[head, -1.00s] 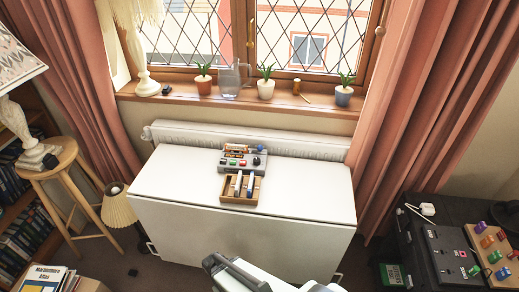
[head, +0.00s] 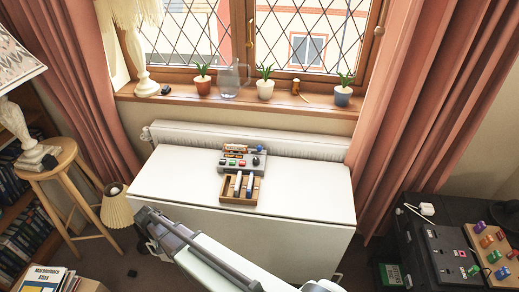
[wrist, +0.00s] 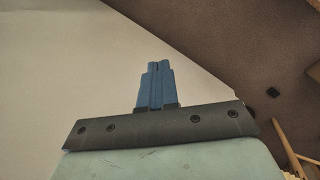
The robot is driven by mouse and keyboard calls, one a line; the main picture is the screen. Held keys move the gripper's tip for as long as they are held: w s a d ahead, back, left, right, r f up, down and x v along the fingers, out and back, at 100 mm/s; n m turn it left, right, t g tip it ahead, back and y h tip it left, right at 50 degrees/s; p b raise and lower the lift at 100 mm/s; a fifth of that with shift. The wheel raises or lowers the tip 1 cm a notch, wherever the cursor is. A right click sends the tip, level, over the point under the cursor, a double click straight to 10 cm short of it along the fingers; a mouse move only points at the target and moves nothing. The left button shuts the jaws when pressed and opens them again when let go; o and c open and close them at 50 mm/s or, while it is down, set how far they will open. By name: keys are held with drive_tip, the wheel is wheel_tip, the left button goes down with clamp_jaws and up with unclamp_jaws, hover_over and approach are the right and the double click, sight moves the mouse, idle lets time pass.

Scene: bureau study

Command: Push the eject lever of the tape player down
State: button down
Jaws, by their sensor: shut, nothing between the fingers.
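The tape player (head: 236,163) is a small grey box on the white table, towards its back edge. Red and green buttons and a dark knob show on its top. A small blue-tipped part (head: 259,148) stands at its back right; I cannot tell whether this is the eject lever. My gripper (wrist: 157,72) shows in the wrist view with its blue fingers shut together and empty, in front of a plain pale surface. In the head view my arm crosses the lower middle, in front of the table and well apart from the player; the fingers cannot be made out there.
A wooden tray (head: 224,198) with upright pale and blue pieces stands directly in front of the player. The white table (head: 310,190) is clear on both sides. A radiator (head: 300,145) and a sill with pots lie behind. A stool with a lamp stands left, a dark cabinet right.

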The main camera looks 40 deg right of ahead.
drive_tip(key=w+a+r+m+t, duration=0.1)
drive_tip(key=w+a+r, duration=0.35)
drive_tip(key=r, duration=0.25)
drive_tip(key=w+a+r+t+h, duration=0.1)
drive_tip(key=w+a+r, duration=0.3)
drive_tip(key=w+r, duration=0.25)
drive_tip(key=w+a+r+m+t, duration=0.1)
drive_tip(key=w+a+r, duration=0.4)
drive_tip(key=r, duration=0.3)
drive_tip(key=w+d+r+m, duration=0.2)
drive_tip(key=w+r+m, duration=0.15)
drive_tip(key=r, duration=0.65)
drive_tip(key=w+d+m+y, duration=0.1)
drive_tip(key=d+m+y, duration=0.35)
drive_tip(key=d, duration=2.45)
drive_tip(key=s+d+m, duration=0.3)
drive_tip(key=s+d, duration=0.1)
drive_tip(key=d, duration=0.5)
drive_tip(key=s+d+m, duration=0.2)
drive_tip(key=s+d, duration=0.1)
drive_tip(key=d, duration=0.7)
drive_tip(key=s+d+m+y, duration=0.1)
drive_tip(key=s+d+m, duration=0.2)
drive_tip(key=d, duration=0.7)
drive_tip(key=shift+s+d+r+m, duration=0.15)
drive_tip(key=shift+s+m, duration=0.15)
drive_tip(key=shift+s, duration=0.5)
